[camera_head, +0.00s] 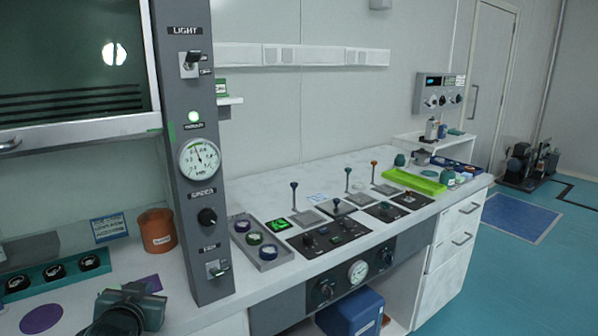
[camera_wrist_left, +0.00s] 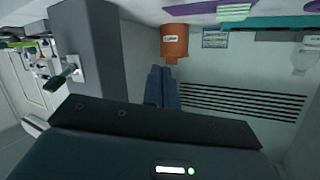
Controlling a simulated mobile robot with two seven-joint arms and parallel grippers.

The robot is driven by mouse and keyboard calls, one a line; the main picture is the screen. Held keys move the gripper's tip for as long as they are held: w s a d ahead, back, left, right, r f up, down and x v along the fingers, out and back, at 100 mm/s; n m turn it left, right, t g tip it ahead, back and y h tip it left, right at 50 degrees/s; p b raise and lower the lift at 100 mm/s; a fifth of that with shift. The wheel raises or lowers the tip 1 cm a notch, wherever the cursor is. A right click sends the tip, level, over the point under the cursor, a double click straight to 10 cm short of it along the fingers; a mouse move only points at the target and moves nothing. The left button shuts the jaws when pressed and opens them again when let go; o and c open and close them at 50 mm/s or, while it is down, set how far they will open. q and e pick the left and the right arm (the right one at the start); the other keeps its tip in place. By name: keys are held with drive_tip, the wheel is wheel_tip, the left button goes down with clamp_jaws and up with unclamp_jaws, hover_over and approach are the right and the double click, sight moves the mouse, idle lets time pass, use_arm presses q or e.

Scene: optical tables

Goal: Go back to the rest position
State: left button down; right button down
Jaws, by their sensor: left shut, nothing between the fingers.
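My left gripper (camera_head: 128,308) shows at the bottom left of the head view, above the front of the white worktop and left of the grey control column. In the left wrist view its two blue fingers (camera_wrist_left: 162,88) are together, with nothing held. An orange-brown pot (camera_head: 157,230) stands on the worktop beyond the gripper; the wrist view shows it past the fingertips (camera_wrist_left: 174,42), apart from them. My right gripper is in neither view.
The grey control column (camera_head: 204,170) with gauge and switches rises just right of the gripper. A teal rack with black-topped items (camera_head: 55,272) lies to its left. A grey tray (camera_head: 262,243) and control panels sit to the right. Open floor (camera_head: 500,285) lies at far right.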

use_arm(q)
drive_tip(key=s+d+f+m+g+h+p, duration=0.1)
drive_tip(key=s+d+f+h, duration=0.2)
drive_tip(key=s+d+f, duration=0.5)
drive_tip(key=s+d+f+m+g+h+p, duration=0.2)
drive_tip(key=s+d+f+h, duration=0.2)
drive_tip(key=s+d+f, duration=0.5)
drive_tip(key=s+d, duration=0.4)
drive_tip(key=s, duration=0.2)
drive_tip(key=shift+d+f+m+h, duration=0.15)
drive_tip(key=shift+m+h, duration=0.15)
